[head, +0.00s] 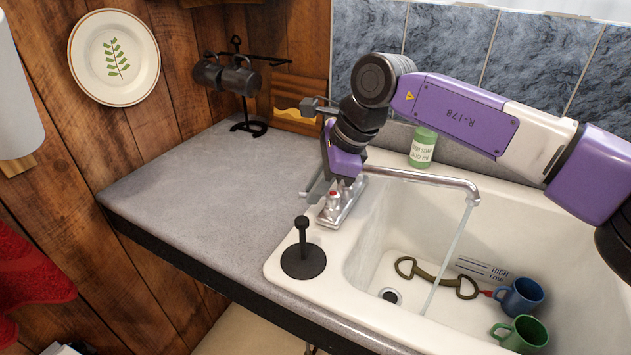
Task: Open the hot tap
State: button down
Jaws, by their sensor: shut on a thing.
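A metal tap (425,180) stands at the left rim of the white sink, its long spout reaching over the basin. A thin stream of water (448,255) runs from the spout's end into the sink. The hot tap handle (333,194), with a red mark, sits on the tap's base (343,207). My gripper (320,190) comes down from above at this handle and is shut on it. My wrist and fingers hide part of the handle and the back of the tap, so the exact grip is hard to see.
A green soap bottle (423,148) and mug rack (243,90) stand behind. The left counter (200,190) is clear.

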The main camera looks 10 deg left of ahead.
jog(key=shift+s+d+n+g, duration=0.15)
jog(key=shift+n+g, duration=0.25)
jog(key=shift+n, duration=0.4)
jog(key=shift+s, duration=0.1)
jog(key=c, duration=1.5)
grip_release()
jog(key=shift+o, duration=0.2)
jog(key=v, duration=0.7)
jog(key=shift+d+r, duration=0.25)
jog(key=shift+r, duration=0.1)
